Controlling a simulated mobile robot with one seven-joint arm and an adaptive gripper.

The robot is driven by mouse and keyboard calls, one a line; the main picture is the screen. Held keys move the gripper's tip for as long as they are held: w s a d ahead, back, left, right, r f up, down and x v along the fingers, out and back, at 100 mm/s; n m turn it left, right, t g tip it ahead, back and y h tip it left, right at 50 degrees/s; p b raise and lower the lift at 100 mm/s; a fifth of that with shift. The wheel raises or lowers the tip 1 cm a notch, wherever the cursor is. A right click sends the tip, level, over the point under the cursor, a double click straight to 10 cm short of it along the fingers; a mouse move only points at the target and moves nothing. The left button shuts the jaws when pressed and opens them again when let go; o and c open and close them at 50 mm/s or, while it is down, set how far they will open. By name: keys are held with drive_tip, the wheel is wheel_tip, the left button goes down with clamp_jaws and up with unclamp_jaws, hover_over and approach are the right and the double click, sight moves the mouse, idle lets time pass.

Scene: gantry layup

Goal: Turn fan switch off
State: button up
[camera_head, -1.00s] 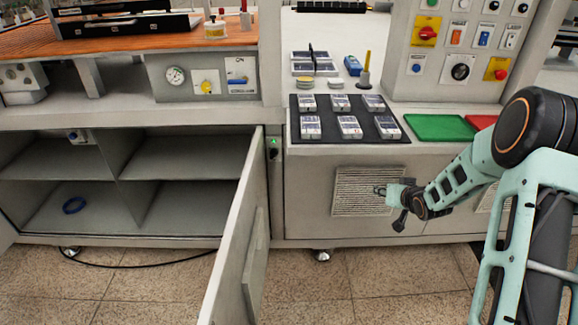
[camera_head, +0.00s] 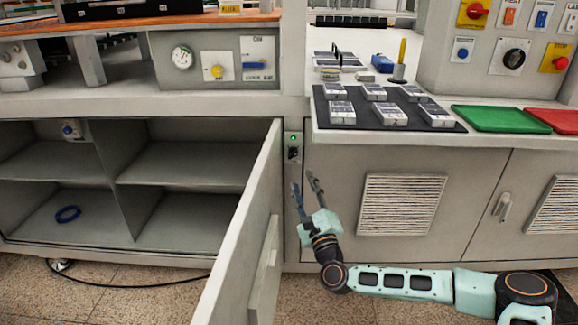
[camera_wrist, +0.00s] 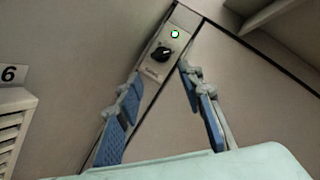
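A small black rotary switch (camera_head: 293,153) sits on a narrow panel on the post right of the open cabinet. A lit green lamp (camera_head: 293,138) is above it. The wrist view shows the black knob (camera_wrist: 161,53) and green lamp (camera_wrist: 175,34) near the top centre, with a small label below the knob that is too blurred to read. My gripper (camera_head: 304,180) is open and empty, pointing up just below the switch in the head view. In the wrist view my gripper (camera_wrist: 159,72) has its blue-padded fingers on either side below the knob, with no clear contact.
An open cabinet door (camera_head: 245,235) stands out just left of my gripper. A vented panel (camera_head: 400,203) is to the right. Above, a bench edge carries a black mat (camera_head: 340,123) with several white devices, and green (camera_head: 500,118) and red (camera_head: 555,120) trays.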

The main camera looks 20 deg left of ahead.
sight(293, 153)
drive_tip(key=b+x, duration=0.1)
drive_tip(key=x, duration=0.4)
drive_tip(key=b+x, duration=0.1)
drive_tip(key=x, duration=0.4)
drive_tip(key=shift+w+a+r, duration=0.1)
drive_tip(key=shift+w+r, duration=0.2)
drive_tip(key=shift+c, duration=0.7)
drive_tip(key=c, duration=0.7)
